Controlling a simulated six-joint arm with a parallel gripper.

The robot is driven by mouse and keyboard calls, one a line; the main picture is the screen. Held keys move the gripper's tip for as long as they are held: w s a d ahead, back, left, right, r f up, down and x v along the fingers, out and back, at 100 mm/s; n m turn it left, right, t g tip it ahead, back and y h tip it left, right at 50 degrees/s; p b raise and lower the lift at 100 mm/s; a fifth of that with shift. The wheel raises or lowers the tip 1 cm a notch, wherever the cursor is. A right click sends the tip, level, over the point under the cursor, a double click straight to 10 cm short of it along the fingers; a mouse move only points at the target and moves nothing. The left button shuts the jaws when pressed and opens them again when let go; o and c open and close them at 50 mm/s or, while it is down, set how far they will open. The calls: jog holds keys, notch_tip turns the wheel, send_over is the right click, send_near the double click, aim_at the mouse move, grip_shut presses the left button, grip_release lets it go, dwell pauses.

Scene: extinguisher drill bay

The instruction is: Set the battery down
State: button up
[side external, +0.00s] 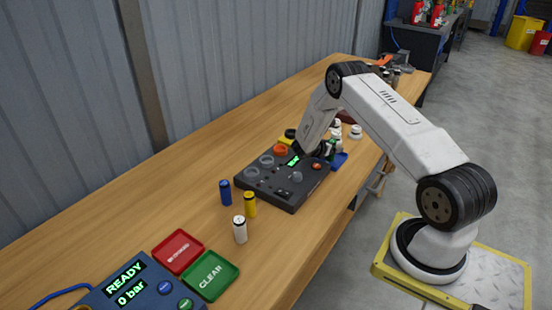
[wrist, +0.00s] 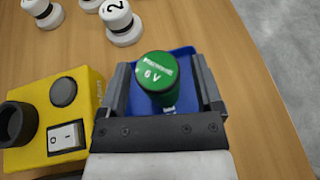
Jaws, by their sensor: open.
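A green battery (wrist: 158,75) marked "6 V" stands between my jaws in the wrist view, over or in a blue tray (wrist: 183,56); whether its base touches the tray is hidden. My gripper (wrist: 162,84) is open, with one finger on each side of the battery and gaps visible. In the side external view my gripper (side external: 327,150) is low at the right end of the dark control panel, and a bit of the green battery (side external: 331,147) shows. The blue tray (side external: 340,160) shows there beside the panel.
A yellow box (wrist: 68,100) with a switch is close to the left of my gripper. White numbered weights (wrist: 118,20) stand beyond. Blue (side external: 225,192), yellow (side external: 249,204) and white (side external: 240,229) cylinders stand left of the panel (side external: 270,194). Red (side external: 178,251) and green (side external: 210,276) trays lie nearer.

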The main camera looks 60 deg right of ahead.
jog(key=shift+r, duration=0.1)
jog(key=shift+r, duration=0.1)
jog(key=v, duration=1.2)
dwell(0.4)
jog(key=s+a+r+m+t+y, duration=0.1)
jog(key=s+a+r+m+y, duration=0.3)
jog(key=a, duration=0.6)
jog(key=s+a+r+m+t+y, duration=0.2)
jog(key=a+m, duration=0.4)
jog(key=a, duration=0.4)
jog(key=s+a+r+m+t+y, duration=0.2)
jog(key=s+a+r+m+y, duration=0.3)
jog(key=a, duration=0.6)
jog(key=shift+s+r+m+y, duration=0.35)
jog(key=shift+s+y, duration=0.4)
jog(key=shift+y, duration=0.35)
jog(key=shift+f, duration=0.1)
